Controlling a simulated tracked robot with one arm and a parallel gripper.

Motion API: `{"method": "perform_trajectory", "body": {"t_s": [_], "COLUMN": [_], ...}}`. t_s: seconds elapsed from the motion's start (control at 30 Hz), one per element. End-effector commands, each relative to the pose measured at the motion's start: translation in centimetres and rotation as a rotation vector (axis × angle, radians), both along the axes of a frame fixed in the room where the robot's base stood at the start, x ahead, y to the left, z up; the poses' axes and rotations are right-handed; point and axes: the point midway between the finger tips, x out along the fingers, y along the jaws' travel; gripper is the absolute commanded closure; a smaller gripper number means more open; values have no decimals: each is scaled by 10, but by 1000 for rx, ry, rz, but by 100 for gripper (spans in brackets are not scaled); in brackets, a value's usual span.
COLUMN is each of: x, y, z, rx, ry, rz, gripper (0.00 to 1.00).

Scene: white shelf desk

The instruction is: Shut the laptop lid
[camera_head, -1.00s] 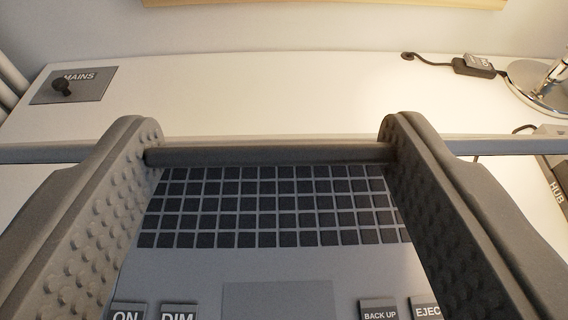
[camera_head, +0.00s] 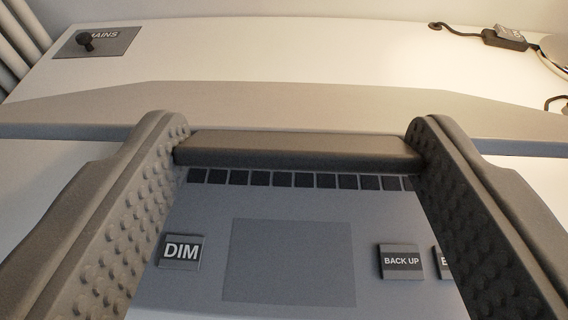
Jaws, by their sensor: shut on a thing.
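Below the bar, the laptop base shows a row of dark keys (camera_head: 290,180), a grey touchpad (camera_head: 290,262) and the labels DIM (camera_head: 180,251) and BACK UP (camera_head: 401,262). Most of the keyboard and the hinge are hidden.
Behind the lid is the white desk top (camera_head: 270,55), mostly clear. A MAINS switch plate (camera_head: 95,42) lies at the back left. A cable with a small dark box (camera_head: 505,38) and part of a shiny lamp base (camera_head: 556,50) are at the back right.

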Motion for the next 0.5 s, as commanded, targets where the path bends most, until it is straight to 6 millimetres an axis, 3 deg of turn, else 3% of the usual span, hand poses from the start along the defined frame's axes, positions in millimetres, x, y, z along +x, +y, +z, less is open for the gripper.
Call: {"method": "perform_trajectory", "body": {"t_s": [0.07, 0.1, 0.17, 0.5], "x": [-1, -1, -1, -2], "y": [-3, -4, -5, -4], "z": [-3, -3, -3, 0], "rx": [3, 2, 3, 2], "ry": [6, 6, 5, 1], "rz": [-7, -8, -9, -9], "gripper": [77, 28, 15, 15]}}
